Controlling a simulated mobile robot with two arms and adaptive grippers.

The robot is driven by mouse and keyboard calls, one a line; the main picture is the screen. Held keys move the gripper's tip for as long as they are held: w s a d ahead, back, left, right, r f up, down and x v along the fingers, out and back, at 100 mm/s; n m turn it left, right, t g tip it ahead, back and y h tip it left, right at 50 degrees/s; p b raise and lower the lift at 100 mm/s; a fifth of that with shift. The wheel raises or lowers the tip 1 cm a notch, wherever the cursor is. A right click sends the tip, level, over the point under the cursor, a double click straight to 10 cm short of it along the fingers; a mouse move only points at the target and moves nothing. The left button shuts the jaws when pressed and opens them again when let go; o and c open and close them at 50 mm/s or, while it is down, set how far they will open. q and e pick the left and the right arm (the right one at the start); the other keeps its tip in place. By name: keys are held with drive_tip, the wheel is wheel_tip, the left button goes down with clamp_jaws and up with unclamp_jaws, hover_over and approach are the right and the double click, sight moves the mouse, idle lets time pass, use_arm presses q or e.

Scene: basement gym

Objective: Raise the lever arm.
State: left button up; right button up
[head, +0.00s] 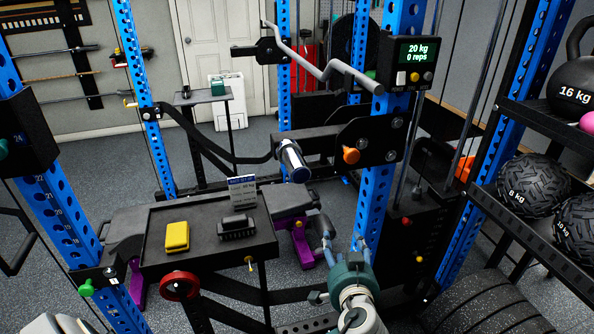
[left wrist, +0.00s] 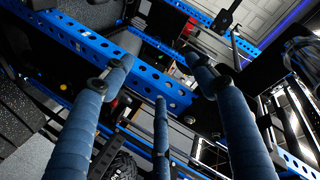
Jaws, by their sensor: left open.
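The lever arm appears to be the black beam (head: 318,143) that sticks out level from the blue right-hand upright. It has a chrome sleeve (head: 293,160) at its free end and an orange knob (head: 351,155) on its bracket. My left gripper (head: 342,246) is open and empty, below the beam and in front of the upright. In the left wrist view its blue fingers (left wrist: 157,72) are spread, with a blue perforated upright (left wrist: 140,72) beyond them. I cannot make out the lever arm surely in that view. My right gripper is out of view.
A black tray (head: 160,228) with a yellow block (head: 177,237) and a dark object stands left of my gripper. A display box (head: 415,52) reads 20 kg, 0 reps. Shelves with textured balls (head: 531,186) are at right. A silver bent bar (head: 338,68) hangs above.

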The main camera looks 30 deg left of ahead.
use_arm(q)
wheel_tip(320, 180, up, 9)
drive_tip(key=s+a+n+y, duration=0.1)
drive_tip(key=a+n+y, duration=0.1)
drive_tip(key=n, duration=0.1)
drive_tip(key=n+y, duration=0.4)
approach(296, 165)
drive_tip(key=w+f, duration=0.1)
drive_tip(key=w+a+f, duration=0.1)
drive_tip(key=shift+w+a+g+b, duration=0.1)
drive_tip(key=shift+w+g+b, duration=0.2)
drive_tip(key=shift+w, duration=0.05)
drive_tip(key=p+x, duration=0.3)
drive_tip(key=x, duration=0.6)
drive_tip(key=shift+w+a+r+p, duration=0.1)
drive_tip(key=shift+w+a+p, duration=0.1)
drive_tip(key=shift+a+p, duration=0.2)
drive_tip(key=shift+w+a, duration=0.3)
clamp_jaws()
